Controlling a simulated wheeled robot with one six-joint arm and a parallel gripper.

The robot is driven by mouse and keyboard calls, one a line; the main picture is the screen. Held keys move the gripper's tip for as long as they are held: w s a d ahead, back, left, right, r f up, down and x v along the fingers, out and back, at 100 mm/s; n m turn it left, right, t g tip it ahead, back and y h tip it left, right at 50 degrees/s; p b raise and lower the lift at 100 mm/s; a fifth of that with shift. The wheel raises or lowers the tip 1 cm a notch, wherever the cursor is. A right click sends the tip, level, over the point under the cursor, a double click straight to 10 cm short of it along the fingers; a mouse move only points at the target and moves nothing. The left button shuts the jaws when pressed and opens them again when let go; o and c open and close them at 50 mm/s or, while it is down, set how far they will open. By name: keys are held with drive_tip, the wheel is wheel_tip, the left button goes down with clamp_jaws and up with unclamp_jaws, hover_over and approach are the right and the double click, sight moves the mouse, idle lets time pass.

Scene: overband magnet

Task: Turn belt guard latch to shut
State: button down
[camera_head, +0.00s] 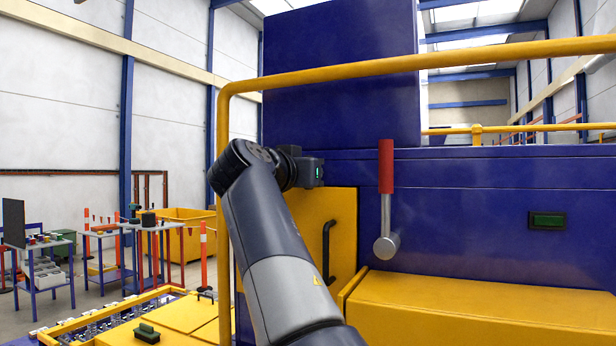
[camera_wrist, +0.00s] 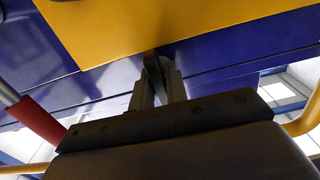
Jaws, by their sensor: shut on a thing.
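The yellow belt guard (camera_head: 312,225) is a panel on the blue machine, with a black bar handle (camera_head: 327,250) on its front. My gripper (camera_wrist: 158,88) is at the guard's upper edge, and its two fingers are shut on a dark, narrow piece (camera_wrist: 153,66), which looks like the belt guard latch. In the head view my wrist hides the fingers and the latch. The wrist view shows the guard's yellow surface (camera_wrist: 130,25) just beyond the fingertips. The latch's exact angle is hard to tell.
A yellow rail (camera_head: 420,66) runs above and down the left of my arm. A yellow cover (camera_head: 480,305) juts out at lower right. A dark green panel (camera_head: 547,220) is on the blue wall.

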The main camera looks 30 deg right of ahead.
drive_tip(key=shift+f, duration=0.15)
drive_tip(key=c, duration=1.8)
unclamp_jaws()
drive_tip(key=shift+o, duration=0.2)
drive_tip(key=b+v, duration=0.2)
drive_tip(key=v, duration=0.8)
drive_tip(key=shift+s+a, duration=0.25)
drive_tip(key=shift+a, duration=0.1)
drive_tip(key=p+x, duration=0.2)
drive_tip(key=x, duration=0.9)
drive_tip(key=shift+s+a, duration=0.1)
